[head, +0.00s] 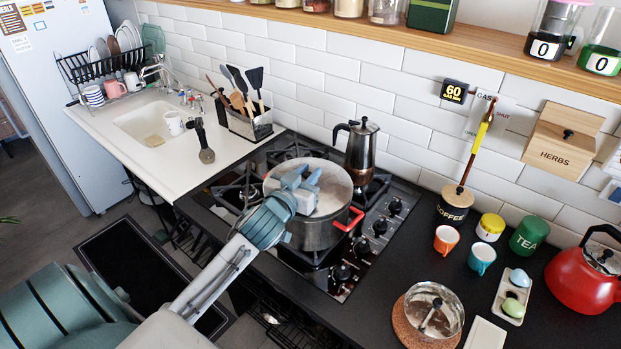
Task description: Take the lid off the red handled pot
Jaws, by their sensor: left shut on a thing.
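The steel pot (322,235) with a red handle stands on the hob. The red handle (348,220) shows at its right side; any handle on the far left side is hidden by my arm. A pale, see-through lid (328,198) appears to cover the pot's top. My left gripper (302,180) is over the middle of the lid, its fingers shut around what seems to be the lid's knob, which they hide. I cannot tell any gap between lid and rim. My right gripper is out of view.
A moka pot (362,152) stands close behind the pot. Hob knobs (380,226) are to its right. Cups, jars and a red kettle (585,278) fill the right counter. Utensils (245,110) stand behind left.

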